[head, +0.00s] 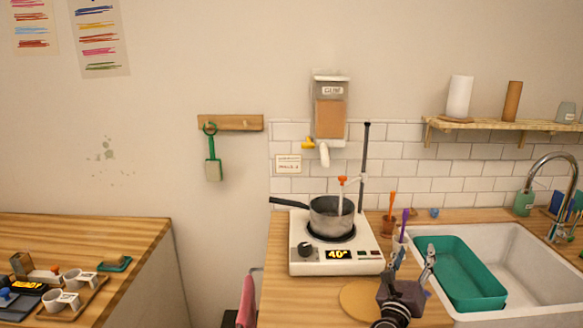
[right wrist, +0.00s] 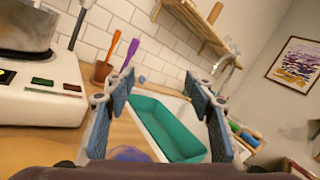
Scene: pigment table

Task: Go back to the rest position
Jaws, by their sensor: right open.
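My right gripper (head: 414,258) is over the wooden counter, just left of the sink and in front of the hot plate's right side. Its two fingers are spread apart with nothing held between them. In the right wrist view the open fingers (right wrist: 156,105) frame the teal basin and part of the counter. A bluish-purple rounded thing (right wrist: 130,153) shows low between the fingers, partly hidden; I cannot tell what it is. My left gripper is in neither view.
A hot plate (head: 305,265) reading 40 carries a grey pot (head: 325,217). Behind my right gripper stand an orange-handled tool (head: 391,204) and a purple-handled tool (head: 404,225). A teal basin (head: 455,270) sits in the white sink (head: 525,262). A round board (head: 358,298) lies in front.

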